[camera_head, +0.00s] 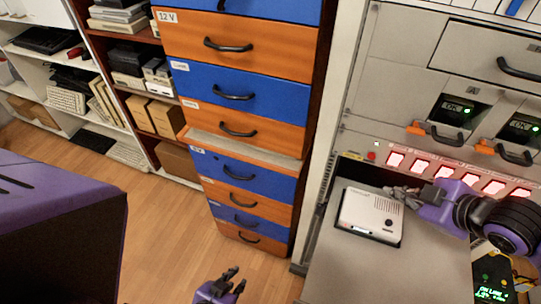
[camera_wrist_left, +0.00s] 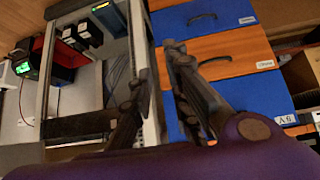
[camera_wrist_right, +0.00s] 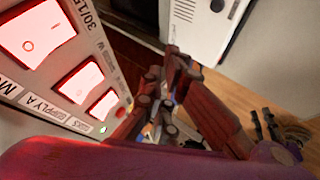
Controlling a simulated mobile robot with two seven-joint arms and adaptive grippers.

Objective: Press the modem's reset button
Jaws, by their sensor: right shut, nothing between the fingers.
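The modem (camera_head: 370,216) is a small white box with a dark edge, lying flat on the grey shelf. A small dark round spot (camera_head: 388,222) shows on its top face; I cannot tell if it is the reset button. Part of the modem (camera_wrist_right: 203,28) is at the top of the right wrist view. My right gripper (camera_head: 398,192) is shut and empty at the modem's far right edge; I cannot tell whether it touches. My left gripper (camera_head: 232,274) is open and empty, low over the floor, away from the modem.
A row of lit red switches (camera_head: 443,173) runs just behind the shelf (camera_head: 340,262), close to my right gripper (camera_wrist_right: 172,60). Blue and orange drawers (camera_head: 245,95) stand left of the rack. The wooden floor (camera_head: 165,235) is open. A device with a green display (camera_head: 490,292) is at lower right.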

